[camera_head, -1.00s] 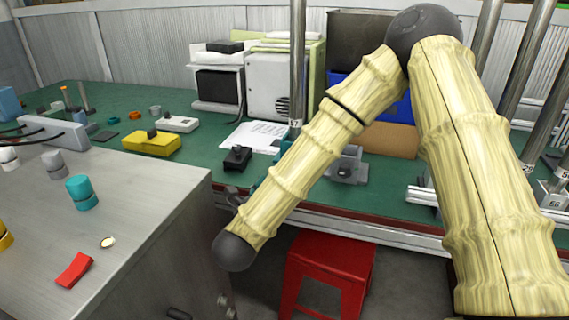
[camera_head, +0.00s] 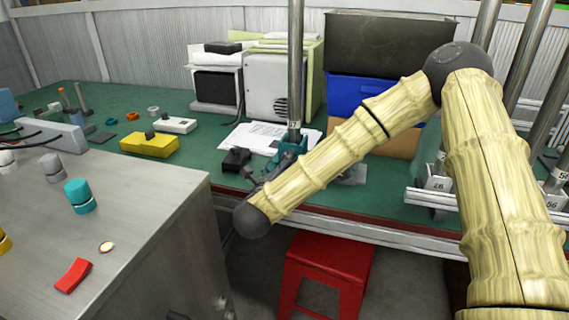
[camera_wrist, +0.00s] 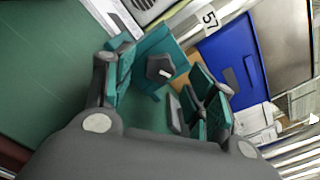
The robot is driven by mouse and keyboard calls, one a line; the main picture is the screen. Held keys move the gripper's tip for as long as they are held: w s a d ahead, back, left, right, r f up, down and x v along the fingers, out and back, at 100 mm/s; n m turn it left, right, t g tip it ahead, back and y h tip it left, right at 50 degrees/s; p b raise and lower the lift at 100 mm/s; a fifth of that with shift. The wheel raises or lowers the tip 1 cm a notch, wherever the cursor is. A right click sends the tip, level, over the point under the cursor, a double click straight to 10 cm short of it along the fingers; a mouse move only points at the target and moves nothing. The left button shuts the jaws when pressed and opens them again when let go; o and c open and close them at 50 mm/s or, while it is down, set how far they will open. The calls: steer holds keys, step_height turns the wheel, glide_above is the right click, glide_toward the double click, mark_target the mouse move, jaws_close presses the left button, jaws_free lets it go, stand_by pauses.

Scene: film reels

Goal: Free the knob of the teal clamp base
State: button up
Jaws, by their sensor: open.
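The teal clamp base (camera_head: 290,150) stands on the green bench at the foot of a steel post in the head view. In the wrist view the teal base (camera_wrist: 151,48) shows with its dark, lobed knob (camera_wrist: 159,68) facing the camera. My gripper (camera_wrist: 164,86) is open, with its teal-padded fingers to the left and right of the knob. I see no finger touching the knob. In the head view my gripper is small and mostly hidden by my arm.
A blue bin (camera_head: 350,95) and cardboard box (camera_head: 385,145) are behind my arm. A grey metal cabinet (camera_head: 150,205) is at the left front, a red stool (camera_head: 328,262) below.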

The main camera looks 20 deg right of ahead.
steer(key=shift+w+d, duration=0.45)
steer(key=shift+w, duration=0.15)
steer(key=c, duration=1)
steer(key=shift+c, duration=0.2)
